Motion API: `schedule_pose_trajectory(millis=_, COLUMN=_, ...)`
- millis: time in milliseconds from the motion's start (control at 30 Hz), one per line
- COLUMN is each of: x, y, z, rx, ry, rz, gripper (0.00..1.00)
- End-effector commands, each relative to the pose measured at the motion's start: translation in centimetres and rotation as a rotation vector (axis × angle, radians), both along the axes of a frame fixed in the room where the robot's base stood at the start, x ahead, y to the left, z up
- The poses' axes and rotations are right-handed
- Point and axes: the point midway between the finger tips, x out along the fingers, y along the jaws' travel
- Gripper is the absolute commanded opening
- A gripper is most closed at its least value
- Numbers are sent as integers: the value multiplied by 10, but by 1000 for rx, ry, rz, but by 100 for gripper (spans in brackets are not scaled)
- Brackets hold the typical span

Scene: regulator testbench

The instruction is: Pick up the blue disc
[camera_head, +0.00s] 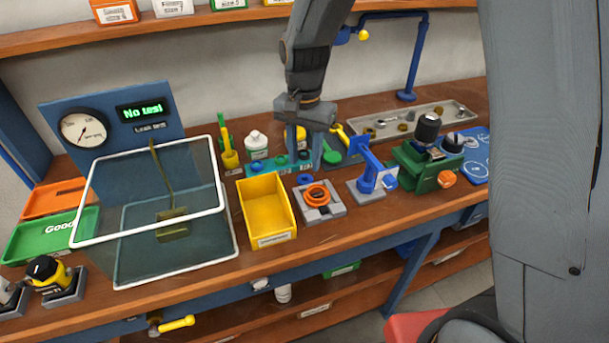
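A small blue disc (305,179) lies at the back left of a grey block that bears an orange ring (318,195). Small round pieces also sit in a teal holder (272,171) just behind; one at its left looks blue (257,167), but they are too small to tell well. My gripper (303,158) points down over the right part of the holder, behind the grey block. Its two bluish fingers are apart and I see nothing held between them. The fingers hide part of the holder.
A yellow bin (266,210) stands left of the grey block, and a blue clamp stand (368,172) stands right of it. A green fixture (424,168) is farther right. A glass tank (170,245) fills the left side. The front bench edge is clear.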

Motion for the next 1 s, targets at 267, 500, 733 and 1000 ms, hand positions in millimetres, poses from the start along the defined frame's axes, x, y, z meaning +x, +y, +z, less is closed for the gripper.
schedule_pose_trajectory(millis=267, x=-1, y=-1, z=-34, rx=-1, ry=4, rz=2, gripper=38)
schedule_pose_trajectory(millis=500, x=0, y=1, z=-45, rx=0, ry=0, rz=4, gripper=38)
schedule_pose_trajectory(millis=733, x=-1, y=1, z=-44, rx=0, ry=0, rz=5, gripper=22)
schedule_pose_trajectory(millis=1000, x=-1, y=1, z=-44, rx=0, ry=0, rz=5, gripper=11)
